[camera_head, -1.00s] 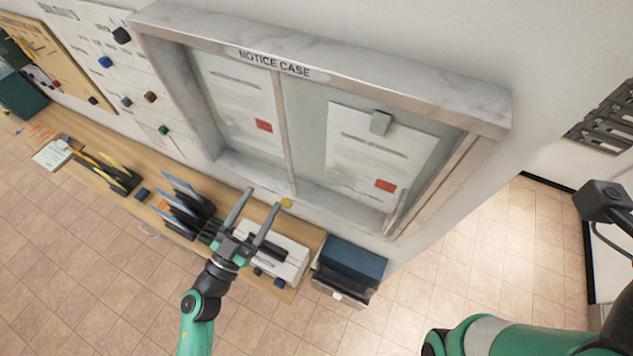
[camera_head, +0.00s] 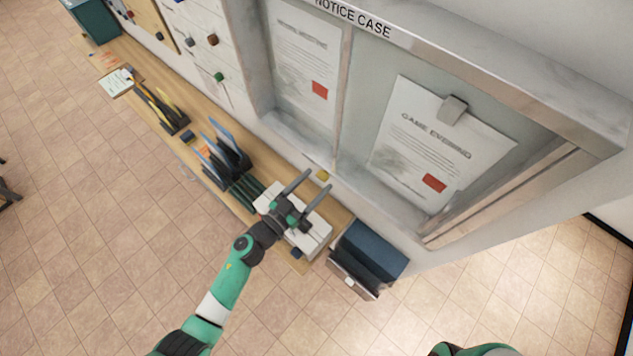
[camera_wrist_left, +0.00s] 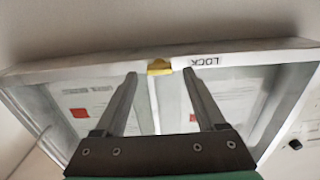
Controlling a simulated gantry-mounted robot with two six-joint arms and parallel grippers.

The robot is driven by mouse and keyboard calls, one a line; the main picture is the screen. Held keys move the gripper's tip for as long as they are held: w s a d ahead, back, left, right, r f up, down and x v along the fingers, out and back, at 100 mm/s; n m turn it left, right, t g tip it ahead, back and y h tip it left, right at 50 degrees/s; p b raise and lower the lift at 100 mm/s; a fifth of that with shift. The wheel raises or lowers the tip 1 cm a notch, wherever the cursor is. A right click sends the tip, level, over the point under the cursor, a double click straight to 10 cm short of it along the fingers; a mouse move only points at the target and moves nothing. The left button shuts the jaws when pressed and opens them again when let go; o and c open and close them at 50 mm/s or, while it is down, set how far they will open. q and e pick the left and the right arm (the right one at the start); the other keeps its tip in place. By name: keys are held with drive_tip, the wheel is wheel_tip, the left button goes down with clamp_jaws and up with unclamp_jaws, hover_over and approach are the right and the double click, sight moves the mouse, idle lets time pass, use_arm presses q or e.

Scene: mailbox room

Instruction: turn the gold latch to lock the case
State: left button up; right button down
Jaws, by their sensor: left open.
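The gold latch (camera_head: 322,175) is a small yellow piece at the lower edge of the notice case (camera_head: 480,62), by the middle bar between its two panes. My left gripper (camera_head: 318,181) is open and empty, its two fingers pointing up toward the latch. In the left wrist view the latch (camera_wrist_left: 159,67) shows between and beyond the two fingertips, on the frame edge beside a "LOCK" label. I see no contact between fingers and latch. My right gripper is not in view.
Below the case, a wooden shelf (camera_head: 110,60) holds a white box (camera_head: 318,232), a file rack (camera_head: 222,160) and other items. A dark blue box (camera_head: 372,250) stands at the shelf's right end. Papers hang inside the case. Tiled floor lies open in front.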

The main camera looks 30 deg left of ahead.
use_arm(q)
drive_tip(key=shift+w+d, duration=0.2)
drive_tip(key=shift+w, duration=0.35)
clamp_jaws()
drive_tip(key=shift+m, duration=0.4)
drive_tip(key=m, duration=0.3)
drive_tip(key=shift+m, duration=0.3)
drive_tip(key=m, duration=0.4)
drive_tip(key=shift+d+m, duration=0.1)
drive_tip(key=shift+m, duration=0.2)
drive_tip(key=m, duration=0.4)
drive_tip(key=shift+f, duration=0.15)
drive_tip(key=shift+m+b, duration=0.35)
drive_tip(key=shift+m, duration=2.15)
drive_tip(key=shift+d, duration=0.1)
